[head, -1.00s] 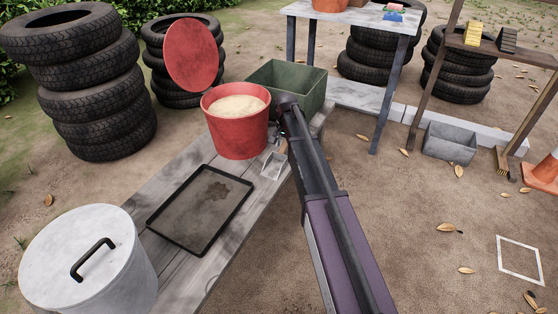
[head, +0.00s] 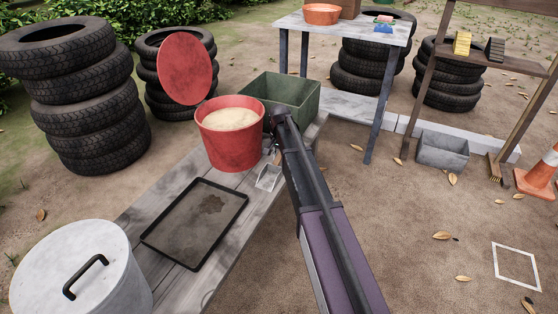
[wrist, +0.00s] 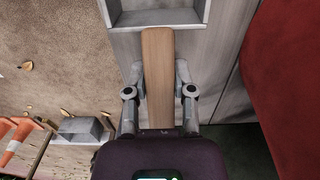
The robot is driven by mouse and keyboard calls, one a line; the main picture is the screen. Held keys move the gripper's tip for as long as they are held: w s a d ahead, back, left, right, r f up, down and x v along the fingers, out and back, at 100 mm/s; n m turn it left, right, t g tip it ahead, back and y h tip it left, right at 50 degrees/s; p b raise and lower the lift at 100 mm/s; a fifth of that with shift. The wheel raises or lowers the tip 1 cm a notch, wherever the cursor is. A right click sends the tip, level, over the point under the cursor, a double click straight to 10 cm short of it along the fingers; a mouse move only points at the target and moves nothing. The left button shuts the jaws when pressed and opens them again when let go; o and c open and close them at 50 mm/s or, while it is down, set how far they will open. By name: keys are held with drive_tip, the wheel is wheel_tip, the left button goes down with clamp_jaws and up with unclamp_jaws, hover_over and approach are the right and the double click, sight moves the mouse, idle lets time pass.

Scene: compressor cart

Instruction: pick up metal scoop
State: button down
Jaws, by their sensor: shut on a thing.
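The metal scoop (head: 267,178) is on the bench to the right of the red bucket, seen in the head view with its grey square pan towards me. In the wrist view its pan (wrist: 158,17) is at the top and its flat wooden handle (wrist: 158,70) runs down between my fingers. My gripper (wrist: 159,80) is shut on the wooden handle, one finger on each side. In the head view my arm hides most of the gripper. I cannot tell whether the scoop touches the bench.
The red bucket (head: 228,150) of pale grain stands close beside the scoop. A green bin (head: 298,95) is behind it, and a black tray (head: 165,249) and a lidded white bin (head: 72,275) are nearer on the bench (head: 240,220). Open ground lies to the right.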

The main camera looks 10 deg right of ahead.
drive_tip(key=shift+r+p, duration=1.35)
drive_tip(key=shift+r, duration=0.05)
drive_tip(key=s+a+r+p, duration=0.1)
drive_tip(key=s+r+p, duration=0.1)
drive_tip(key=s, duration=1.4)
drive_tip(key=shift+a, duration=0.2)
